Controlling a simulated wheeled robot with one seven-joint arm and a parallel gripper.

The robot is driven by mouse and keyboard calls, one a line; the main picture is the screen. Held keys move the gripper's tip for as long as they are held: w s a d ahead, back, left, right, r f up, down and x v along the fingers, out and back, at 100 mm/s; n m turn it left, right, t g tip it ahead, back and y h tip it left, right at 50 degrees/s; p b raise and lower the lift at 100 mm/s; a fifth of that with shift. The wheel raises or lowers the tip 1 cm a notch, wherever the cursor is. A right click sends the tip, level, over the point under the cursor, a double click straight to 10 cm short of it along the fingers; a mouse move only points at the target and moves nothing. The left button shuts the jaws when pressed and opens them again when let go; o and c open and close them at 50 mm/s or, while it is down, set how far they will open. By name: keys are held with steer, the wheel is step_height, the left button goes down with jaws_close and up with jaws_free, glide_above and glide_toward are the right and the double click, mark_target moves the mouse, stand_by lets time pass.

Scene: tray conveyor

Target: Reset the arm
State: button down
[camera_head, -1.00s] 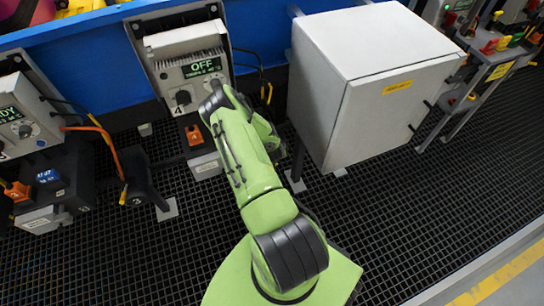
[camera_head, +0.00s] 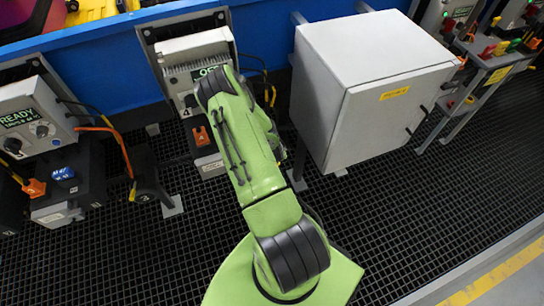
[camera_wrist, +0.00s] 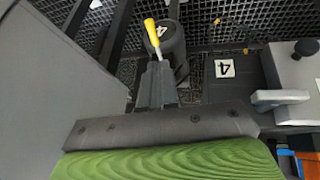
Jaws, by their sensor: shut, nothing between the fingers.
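My green arm (camera_head: 250,160) reaches from the bottom middle of the head view up toward the station marked 4. Its raised bend covers part of the control box (camera_head: 190,62) there, and my gripper is hidden in that view. In the wrist view my gripper (camera_wrist: 157,68) shows as dark fingers that are shut with nothing between them. A yellow handle (camera_wrist: 151,31) and a dark round part marked 4 (camera_wrist: 168,38) show just beyond the fingertips. I cannot tell whether the fingers touch them.
A grey cabinet (camera_head: 335,110) stands close right of my arm. A control box reading READY (camera_head: 30,115) is at the left. The blue conveyor side (camera_head: 90,75) runs behind. Dark grating (camera_head: 440,200) at the right is clear. A labelled 4 block (camera_wrist: 225,69) shows in the wrist view.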

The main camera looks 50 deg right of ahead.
steer(key=shift+s+a+r, duration=0.75)
steer(key=shift+a+r, duration=0.1)
steer(key=shift+r, duration=0.2)
steer(key=shift+w, duration=0.1)
